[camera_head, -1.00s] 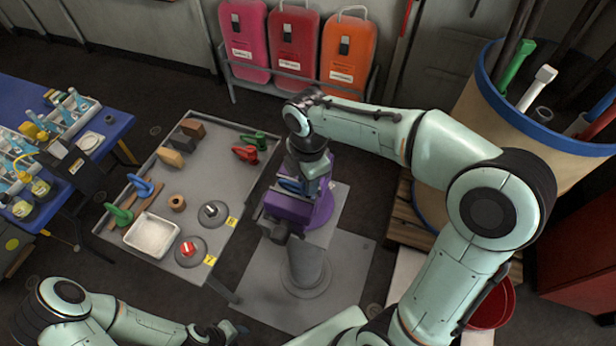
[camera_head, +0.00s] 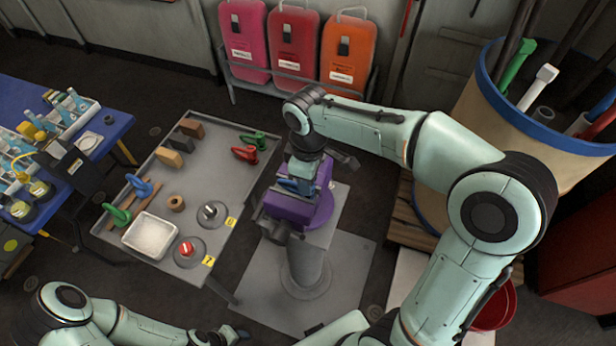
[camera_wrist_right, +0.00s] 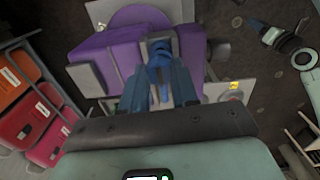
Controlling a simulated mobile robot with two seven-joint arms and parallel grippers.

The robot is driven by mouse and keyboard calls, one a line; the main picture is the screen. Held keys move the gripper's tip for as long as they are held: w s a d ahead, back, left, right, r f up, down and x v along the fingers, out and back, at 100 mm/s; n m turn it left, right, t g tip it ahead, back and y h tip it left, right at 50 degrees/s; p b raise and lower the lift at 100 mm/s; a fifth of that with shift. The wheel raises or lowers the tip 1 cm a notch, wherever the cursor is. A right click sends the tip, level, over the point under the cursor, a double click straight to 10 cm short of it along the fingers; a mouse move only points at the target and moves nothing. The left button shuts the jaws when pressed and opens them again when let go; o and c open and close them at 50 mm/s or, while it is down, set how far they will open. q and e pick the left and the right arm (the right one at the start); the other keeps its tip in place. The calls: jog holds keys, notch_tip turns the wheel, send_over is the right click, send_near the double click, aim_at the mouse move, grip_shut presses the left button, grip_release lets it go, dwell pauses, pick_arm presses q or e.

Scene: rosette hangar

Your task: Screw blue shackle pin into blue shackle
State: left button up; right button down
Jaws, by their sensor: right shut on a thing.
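My right gripper (camera_head: 299,180) points down over the purple vise (camera_head: 322,212), shut on a blue part, seemingly the blue shackle pin (camera_wrist_right: 160,50). In the right wrist view, this blue part sits between my two fingers (camera_wrist_right: 158,75), close to the vise jaws. Fingers and jaws hide much of it; I cannot make out a separate blue shackle in the vise or any thread contact. Another blue curved piece (camera_head: 140,186) lies on the left of the grey table. My left gripper (camera_head: 232,335) is at the bottom edge, too small and cut off to read.
The grey table (camera_head: 212,165) also carries green and red pieces, blocks, a white tray (camera_head: 152,235) and two round-based stands. The vise stands on a pedestal (camera_head: 305,272) to its right. A blue bench (camera_head: 108,130) is at the left, a large bin (camera_head: 470,120) at the right.

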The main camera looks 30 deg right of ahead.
jog(key=m, duration=0.9)
jog(key=shift+m+b, duration=0.3)
jog(key=shift+b, duration=0.1)
pick_arm(q)
jog(key=shift+s+f, duration=0.4)
jog(key=shift+f, duration=0.1)
pick_arm(e)
jog(key=m, duration=0.5)
jog(key=shift+f, duration=0.1)
jog(key=m, duration=0.4)
jog(key=shift+m+b, duration=0.35)
jog(key=shift+m, duration=0.05)
jog(key=c, duration=0.8)
grip_release()
pick_arm(q)
jog(key=shift+s+f, duration=0.4)
jog(key=shift+f, duration=0.1)
